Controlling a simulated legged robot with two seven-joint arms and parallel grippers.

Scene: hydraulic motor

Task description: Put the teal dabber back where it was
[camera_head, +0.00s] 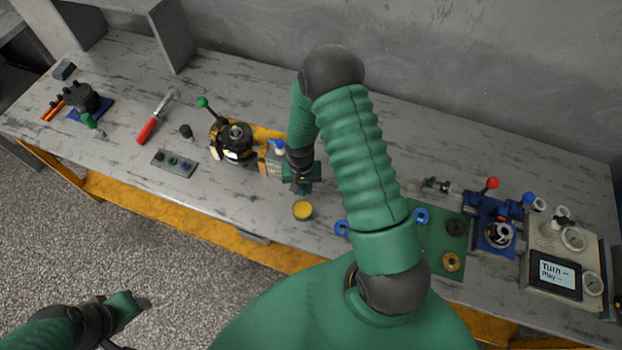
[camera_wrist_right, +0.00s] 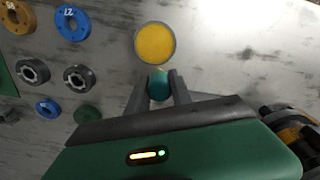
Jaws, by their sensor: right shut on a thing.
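The teal dabber (camera_wrist_right: 159,86) is between the fingers of my right gripper (camera_wrist_right: 160,94) in the right wrist view, and the gripper is shut on it. In the head view my right gripper (camera_head: 303,187) is over the table beside a small round pot with a yellow top (camera_head: 302,209); the dabber cannot be made out there. The yellow pot (camera_wrist_right: 155,43) lies just beyond the fingertips in the wrist view. A grey plate (camera_head: 174,163) with several small dark, green and blue pieces sits left of centre. My left gripper (camera_head: 128,305) is off the table at lower left; its jaws are unclear.
A yellow and black motor unit (camera_head: 235,140) stands left of my right gripper. A green mat (camera_head: 437,235) with rings, a blue fixture (camera_head: 495,225) and a gauge box with a screen (camera_head: 562,270) are at right. A red-handled tool (camera_head: 150,127) lies at left.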

